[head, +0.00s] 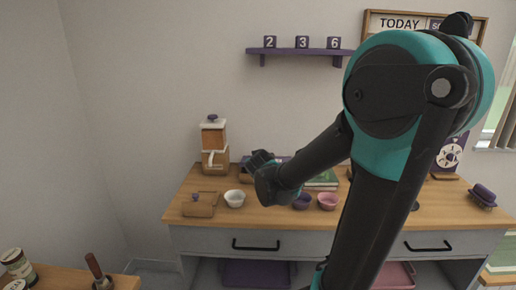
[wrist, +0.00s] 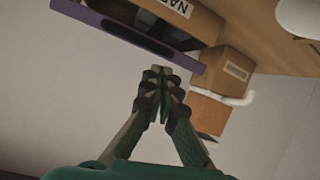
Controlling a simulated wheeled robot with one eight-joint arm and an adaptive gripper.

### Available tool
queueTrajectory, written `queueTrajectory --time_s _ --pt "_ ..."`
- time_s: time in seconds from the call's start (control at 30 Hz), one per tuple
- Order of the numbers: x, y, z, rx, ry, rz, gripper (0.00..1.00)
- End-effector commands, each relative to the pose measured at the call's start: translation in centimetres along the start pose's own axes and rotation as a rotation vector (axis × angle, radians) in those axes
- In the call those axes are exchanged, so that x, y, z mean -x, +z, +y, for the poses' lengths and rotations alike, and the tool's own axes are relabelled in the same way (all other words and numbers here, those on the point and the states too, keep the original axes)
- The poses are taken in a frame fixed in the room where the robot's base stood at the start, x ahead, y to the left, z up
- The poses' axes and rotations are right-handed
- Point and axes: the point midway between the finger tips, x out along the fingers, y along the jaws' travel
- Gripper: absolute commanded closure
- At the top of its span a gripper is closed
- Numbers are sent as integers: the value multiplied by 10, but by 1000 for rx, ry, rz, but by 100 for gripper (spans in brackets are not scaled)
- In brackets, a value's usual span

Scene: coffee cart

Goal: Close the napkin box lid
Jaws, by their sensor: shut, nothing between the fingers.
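The napkin box (wrist: 199,25) is wooden, with a label starting "NAP", at the top of the wrist view, where the picture is roughly upside down. Its purple lid (wrist: 185,62) has a dark slot and runs slanting across that view; how far it stands open I cannot tell. In the head view my gripper and forearm mostly hide the box; a purple strip of the lid (head: 281,159) shows behind them. My gripper (wrist: 160,69) is shut and empty, its fingertips at the lid's edge; contact is unclear. It also shows in the head view (head: 262,158).
The coffee grinder (head: 214,143) stands left of my gripper. A wooden box with a purple knob (head: 200,207), a white bowl (head: 235,199), a purple bowl (head: 302,202) and a pink bowl (head: 328,202) stand along the counter front. A shelf (head: 300,52) is on the wall.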

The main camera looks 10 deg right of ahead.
Motion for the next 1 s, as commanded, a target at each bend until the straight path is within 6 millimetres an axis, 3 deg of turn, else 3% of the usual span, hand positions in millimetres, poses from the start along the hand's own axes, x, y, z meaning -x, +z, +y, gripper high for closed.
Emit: queueTrajectory --time_s 0.2,0.4,0.7,1.0 --pt "-6 37 -10 2 0 0 100" --pt "-13 58 -14 0 0 -1 100" --pt "-20 73 -17 -3 2 -6 100" --pt "-22 74 -16 -3 5 -7 100"
